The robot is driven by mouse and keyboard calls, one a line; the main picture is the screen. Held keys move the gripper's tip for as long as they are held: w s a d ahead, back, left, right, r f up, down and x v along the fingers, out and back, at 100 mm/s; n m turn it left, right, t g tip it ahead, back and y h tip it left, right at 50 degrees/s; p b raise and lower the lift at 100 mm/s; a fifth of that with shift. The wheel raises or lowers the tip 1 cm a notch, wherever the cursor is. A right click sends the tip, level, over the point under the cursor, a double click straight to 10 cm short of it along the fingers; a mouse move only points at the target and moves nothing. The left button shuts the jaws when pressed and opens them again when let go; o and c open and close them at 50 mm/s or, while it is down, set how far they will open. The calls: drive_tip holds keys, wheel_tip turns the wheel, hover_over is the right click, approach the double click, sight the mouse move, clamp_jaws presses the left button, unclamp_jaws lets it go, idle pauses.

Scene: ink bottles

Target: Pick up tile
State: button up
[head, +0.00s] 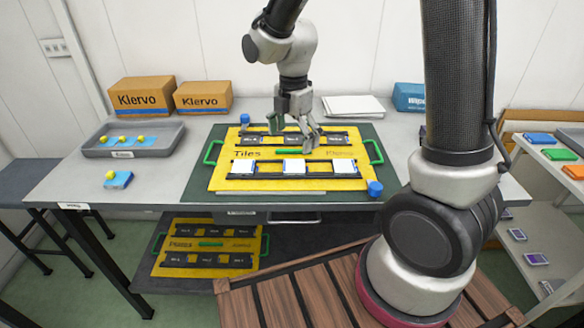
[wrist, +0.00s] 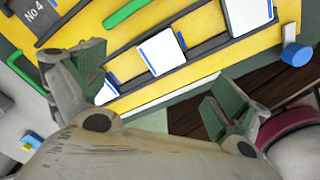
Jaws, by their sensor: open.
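Three white tiles with blue edges lie in the front black rack of a yellow board (head: 222,183) marked "Tiles": a left tile (head: 244,167), a middle tile (head: 294,166) and a right tile (head: 343,166). My gripper (head: 292,128) is open and empty above the back part of the board. In the wrist view its green-padded fingers (wrist: 160,98) are spread wide. The middle tile (wrist: 161,51) and right tile (wrist: 248,14) show beyond the fingers there. The left tile (wrist: 106,91) is partly hidden behind the left finger.
A grey tray (head: 134,139) with several yellow-topped blue items stands at the left, with one more blue item (head: 118,180) in front of it. Blue knobs (head: 375,188) and green handles (head: 374,151) edge the board. Cardboard boxes (head: 203,97) stand behind. A second yellow board (head: 208,246) lies below.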

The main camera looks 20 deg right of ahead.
sight(294, 166)
wheel_tip(294, 166, down, 8)
drive_tip(key=shift+s+r, duration=0.1)
drive_tip(key=shift+r, duration=0.05)
idle(0.3)
drive_tip(key=c, duration=1.3)
